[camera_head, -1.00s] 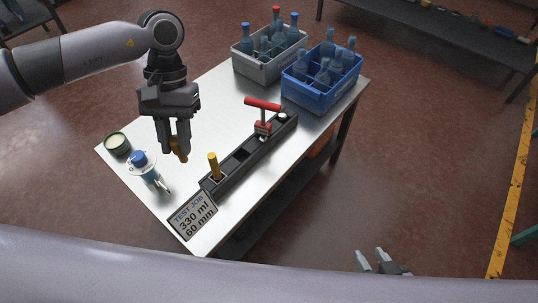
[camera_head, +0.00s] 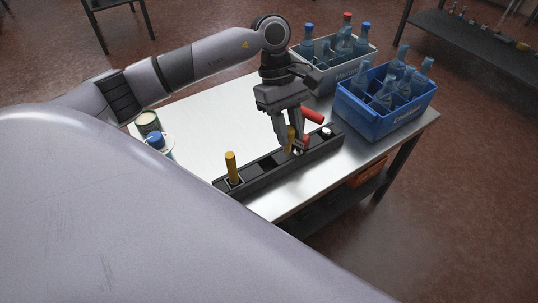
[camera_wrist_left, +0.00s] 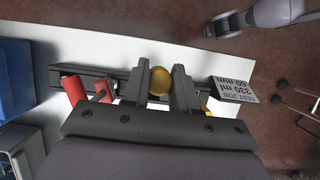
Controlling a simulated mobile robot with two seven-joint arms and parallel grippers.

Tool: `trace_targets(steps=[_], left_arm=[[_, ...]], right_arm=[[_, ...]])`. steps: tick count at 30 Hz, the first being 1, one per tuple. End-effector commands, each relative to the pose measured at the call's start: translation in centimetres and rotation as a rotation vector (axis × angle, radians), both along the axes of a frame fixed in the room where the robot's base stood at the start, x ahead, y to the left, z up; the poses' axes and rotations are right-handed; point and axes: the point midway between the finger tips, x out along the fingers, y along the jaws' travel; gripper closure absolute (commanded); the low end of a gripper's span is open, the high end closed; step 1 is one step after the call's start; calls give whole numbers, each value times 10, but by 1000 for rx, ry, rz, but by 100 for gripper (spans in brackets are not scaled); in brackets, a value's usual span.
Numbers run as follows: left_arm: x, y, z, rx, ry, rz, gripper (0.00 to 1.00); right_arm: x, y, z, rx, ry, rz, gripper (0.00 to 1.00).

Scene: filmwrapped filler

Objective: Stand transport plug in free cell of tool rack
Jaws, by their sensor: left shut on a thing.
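My left gripper (camera_head: 290,143) is shut on a gold-yellow transport plug (camera_head: 291,138), over the dark tool rack (camera_head: 255,181). The plug's round end (camera_wrist_left: 160,80) shows between the two fingers in the left wrist view. I cannot tell whether its lower end touches the rack. A second yellow plug (camera_head: 232,167) stands upright in the rack's near-left cell. A dark open cell (camera_head: 266,163) lies between the two plugs. A red-handled tool (camera_head: 312,115) stands just beyond the gripper, partly hidden by it. My right gripper is out of the head view.
A grey crate (camera_head: 349,65) and a blue crate (camera_head: 385,122) with bottles stand at the table's far right. A tin (camera_head: 148,122) and a blue-capped container (camera_head: 156,143) stand at the left. The steel table (camera_head: 205,118) behind the rack is clear. A job sign (camera_wrist_left: 234,90) stands at the rack's end.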

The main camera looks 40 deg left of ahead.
Motion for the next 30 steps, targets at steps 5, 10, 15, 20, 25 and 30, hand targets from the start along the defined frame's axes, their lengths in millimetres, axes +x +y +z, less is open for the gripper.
trace_targets(steps=[5, 10, 15, 20, 25, 30], left_arm=[[14, 29, 11, -1, -1, 371, 100], [21, 54, 26, 0, -1, 640, 100], [23, 68, 33, 0, 1, 776, 100], [23, 70, 13, 2, 8, 804, 100], [23, 69, -33, 1, 8, 802, 100], [23, 69, -78, 0, 8, 801, 100]], right_arm=[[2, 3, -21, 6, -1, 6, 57], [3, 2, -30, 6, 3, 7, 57], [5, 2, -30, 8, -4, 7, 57], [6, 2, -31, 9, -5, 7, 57], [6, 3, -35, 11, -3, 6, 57], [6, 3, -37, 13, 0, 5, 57]])
